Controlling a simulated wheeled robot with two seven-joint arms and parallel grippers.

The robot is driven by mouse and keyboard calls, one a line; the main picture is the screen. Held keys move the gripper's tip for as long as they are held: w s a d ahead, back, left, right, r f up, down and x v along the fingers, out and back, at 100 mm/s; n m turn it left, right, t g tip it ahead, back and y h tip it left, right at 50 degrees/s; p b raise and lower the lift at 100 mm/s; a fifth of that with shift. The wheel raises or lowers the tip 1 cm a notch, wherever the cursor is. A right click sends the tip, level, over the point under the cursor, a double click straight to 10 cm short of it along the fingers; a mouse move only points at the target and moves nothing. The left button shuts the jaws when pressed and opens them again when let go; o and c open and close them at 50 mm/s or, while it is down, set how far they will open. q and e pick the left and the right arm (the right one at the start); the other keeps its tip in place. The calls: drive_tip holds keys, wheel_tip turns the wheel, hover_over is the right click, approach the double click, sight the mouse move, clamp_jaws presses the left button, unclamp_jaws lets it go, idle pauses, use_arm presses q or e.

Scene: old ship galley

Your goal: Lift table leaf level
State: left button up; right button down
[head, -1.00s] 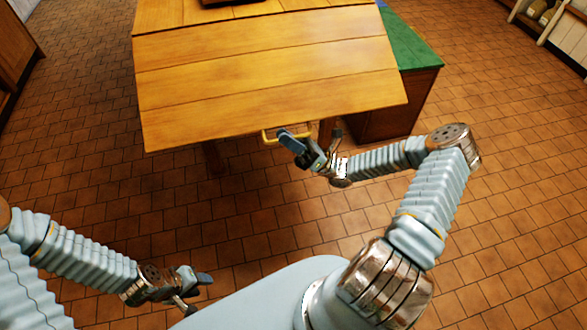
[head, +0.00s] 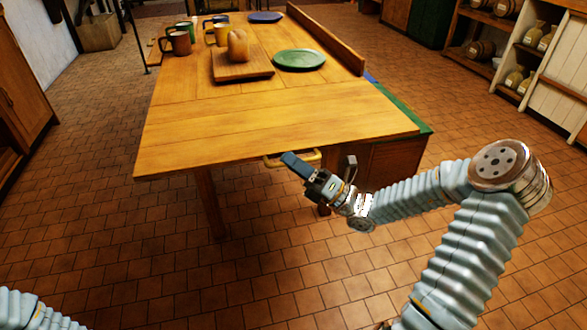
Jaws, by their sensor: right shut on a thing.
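The table leaf (head: 270,125) is the wooden near end of the table, and its top looks close to level with the fixed top behind it. A yellow bar handle (head: 272,161) is under its front edge. My right gripper (head: 304,166) is at this handle, just under the leaf's front edge, and is shut on it. The fingers partly hide the handle, so the exact contact is hard to see. My left gripper is out of view; only a bit of my left arm shows at the lower left.
The table holds a wooden board (head: 226,72) with a bread-like item (head: 238,45), a green plate (head: 299,59), a blue plate (head: 265,17) and several mugs (head: 178,43). A green-topped cabinet (head: 392,160) stands close at right. The tiled floor (head: 130,260) in front is clear.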

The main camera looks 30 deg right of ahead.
drive_tip(key=c, duration=1.2)
unclamp_jaws()
drive_tip(key=b+v, duration=0.1)
drive_tip(key=v, duration=1.2)
drive_tip(key=shift+s+d+f, duration=0.2)
drive_tip(key=shift+d+f, duration=0.05)
